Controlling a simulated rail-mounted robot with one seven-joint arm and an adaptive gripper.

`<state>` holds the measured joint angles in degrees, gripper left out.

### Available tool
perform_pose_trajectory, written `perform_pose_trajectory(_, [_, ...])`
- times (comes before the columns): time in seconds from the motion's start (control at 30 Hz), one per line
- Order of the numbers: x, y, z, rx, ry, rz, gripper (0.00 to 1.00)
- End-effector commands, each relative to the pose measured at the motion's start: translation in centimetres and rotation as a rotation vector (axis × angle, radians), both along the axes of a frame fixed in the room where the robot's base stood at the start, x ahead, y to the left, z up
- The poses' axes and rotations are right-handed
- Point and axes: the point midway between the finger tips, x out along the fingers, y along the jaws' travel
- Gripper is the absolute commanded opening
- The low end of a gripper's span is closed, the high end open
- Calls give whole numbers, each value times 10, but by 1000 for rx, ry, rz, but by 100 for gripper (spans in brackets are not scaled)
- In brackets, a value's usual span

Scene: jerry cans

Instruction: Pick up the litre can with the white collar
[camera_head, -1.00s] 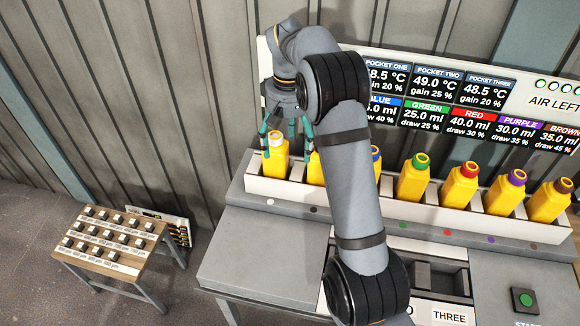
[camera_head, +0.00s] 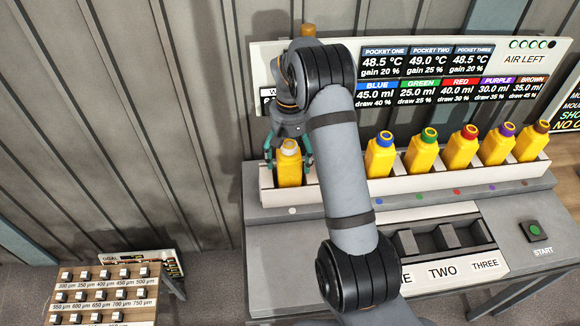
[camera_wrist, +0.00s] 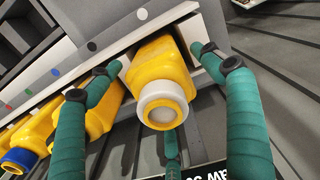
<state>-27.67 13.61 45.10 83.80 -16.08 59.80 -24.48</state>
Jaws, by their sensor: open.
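The litre can with the white collar (camera_head: 289,168) is yellow and stands upright in the leftmost place of the white rack. In the wrist view the same can (camera_wrist: 160,65) shows its white collar and cap toward the camera. My gripper (camera_head: 289,158) is over this can, with its green fingers on either side of the neck and upper body. In the wrist view my gripper's fingers (camera_wrist: 150,75) are open and spread around the can, with a gap visible on the right side. Whether any finger touches it I cannot tell.
The white rack (camera_head: 480,184) holds more yellow cans with blue (camera_head: 381,156), green (camera_head: 424,152), red, purple and brown collars. My arm hides part of the rack beside the white-collared can. A display panel (camera_head: 520,60) stands behind. A small table with labelled blocks (camera_head: 105,290) is at lower left.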

Motion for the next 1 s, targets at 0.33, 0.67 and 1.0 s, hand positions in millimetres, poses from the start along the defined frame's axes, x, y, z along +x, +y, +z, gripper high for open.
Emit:
perform_pose_trajectory(0.33, [0, 0, -14, 1, -1, -1, 80])
perform_pose_trajectory(0.67, [0, 0, -13, 0, -1, 0, 63])
perform_pose_trajectory(1.0, [0, 0, -13, 0, -1, 0, 43])
